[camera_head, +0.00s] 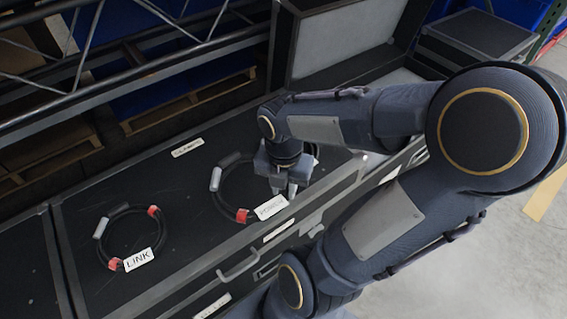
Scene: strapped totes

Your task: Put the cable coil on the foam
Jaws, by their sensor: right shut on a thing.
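A black cable coil (226,202) with a red band, a grey sleeve and a white tag, whose lettering is hard to read, is on the dark case lid (190,260). My right gripper (285,190) points down at the coil's right side and is shut on it; the fingertips are partly hidden. I cannot tell whether the coil is lifted. A second coil (161,230), tagged LINK, with red bands, lies at left on the lid. Pale grey foam (345,40) lines the raised lid of the open case behind; more grey (398,80) shows inside it. My left gripper is not in view.
A white label (187,148) is on the dark lid near its back edge. Handles and latches (240,265) run along the front side. A metal rack (120,75) with pallets stands behind at left. A dark box (480,35) stands at upper right. My right arm covers much of the right.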

